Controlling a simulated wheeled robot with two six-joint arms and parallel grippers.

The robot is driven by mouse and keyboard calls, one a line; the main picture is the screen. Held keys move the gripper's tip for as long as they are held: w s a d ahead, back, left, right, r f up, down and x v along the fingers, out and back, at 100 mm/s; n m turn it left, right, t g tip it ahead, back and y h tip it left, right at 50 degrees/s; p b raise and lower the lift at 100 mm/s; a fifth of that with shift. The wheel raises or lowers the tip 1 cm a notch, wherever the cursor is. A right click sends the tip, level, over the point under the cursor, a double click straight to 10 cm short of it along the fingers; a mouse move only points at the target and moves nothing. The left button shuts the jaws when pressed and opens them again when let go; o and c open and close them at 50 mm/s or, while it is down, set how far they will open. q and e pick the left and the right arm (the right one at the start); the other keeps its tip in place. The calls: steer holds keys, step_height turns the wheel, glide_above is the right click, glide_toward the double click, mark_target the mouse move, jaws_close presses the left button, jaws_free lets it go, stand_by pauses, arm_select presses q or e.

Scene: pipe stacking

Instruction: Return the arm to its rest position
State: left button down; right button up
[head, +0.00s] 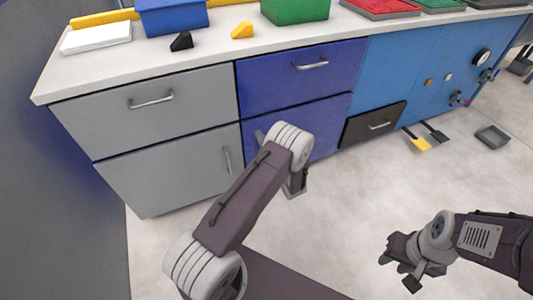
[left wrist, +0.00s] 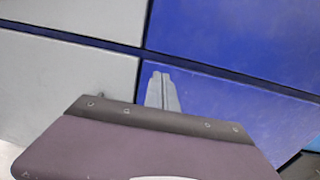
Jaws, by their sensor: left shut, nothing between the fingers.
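My left arm (head: 245,195) reaches forward from the bottom of the head view towards the cabinet front. My left gripper (left wrist: 162,78) shows in the left wrist view as two pale grey fingers pressed together, with nothing between them. They stand in front of the lower blue drawer, just right of the seam with the grey cabinet. In the head view the left gripper is mostly hidden behind my wrist. My right gripper (head: 397,272) hangs over the floor at the lower right, its dark fingertips apart and empty.
The cabinet has grey drawers (head: 165,125), blue drawers (head: 290,80) and a lighter blue panel (head: 415,70). A black drawer (head: 372,126) sticks out. On the counter (head: 215,45) stand a blue bin (head: 172,16) and a green bin (head: 295,8). The floor (head: 345,215) between my arms is clear.

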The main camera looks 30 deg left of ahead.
arm_select(q)
steer(key=p+v, duration=0.2)
steer(key=v, duration=0.6)
steer(key=shift+f, duration=0.3)
steer(key=shift+a, duration=0.15)
